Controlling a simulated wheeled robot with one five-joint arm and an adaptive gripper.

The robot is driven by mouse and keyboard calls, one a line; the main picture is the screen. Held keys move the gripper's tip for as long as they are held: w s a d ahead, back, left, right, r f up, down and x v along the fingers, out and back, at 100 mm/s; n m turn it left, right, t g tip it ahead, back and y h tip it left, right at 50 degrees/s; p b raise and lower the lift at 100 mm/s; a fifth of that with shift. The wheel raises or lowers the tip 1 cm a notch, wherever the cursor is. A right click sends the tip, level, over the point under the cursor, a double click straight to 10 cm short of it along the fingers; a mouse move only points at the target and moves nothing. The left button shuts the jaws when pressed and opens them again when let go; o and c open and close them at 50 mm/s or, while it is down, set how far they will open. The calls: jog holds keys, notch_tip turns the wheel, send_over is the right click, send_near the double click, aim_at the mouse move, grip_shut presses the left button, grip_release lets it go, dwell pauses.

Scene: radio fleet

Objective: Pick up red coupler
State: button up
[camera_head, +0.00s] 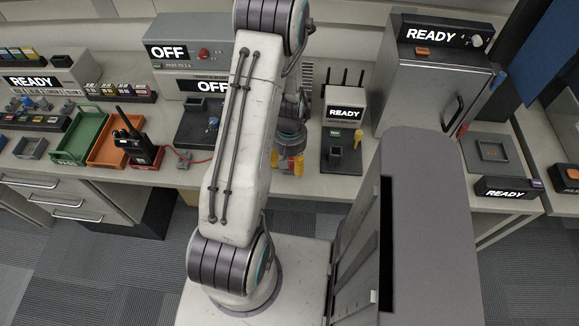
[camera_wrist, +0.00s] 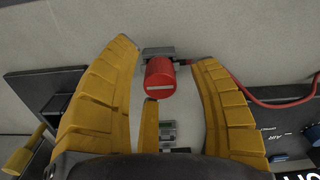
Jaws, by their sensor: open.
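The red coupler (camera_wrist: 160,80) is a short red cylinder with a pale line across its end face. In the wrist view it sits against a grey block (camera_wrist: 158,52), with a red cable running off to the right. My gripper (camera_wrist: 167,55) is open, with yellow fingers on the left and right of the coupler and a shorter one below it. A gap shows on each side; whether the lower finger touches it I cannot tell.
A black stand with a yellow knob (camera_head: 357,138) is close right of my gripper. Left of my arm are a red cable (camera_head: 203,160), a handheld radio (camera_head: 137,145), an orange tray (camera_head: 103,153) and a green tray (camera_head: 75,143). A grey cabinet (camera_head: 430,90) stands at right.

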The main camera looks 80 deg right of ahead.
jog(key=shift+o, duration=0.3)
jog(key=shift+f, duration=0.15)
grip_shut()
dwell(0.3)
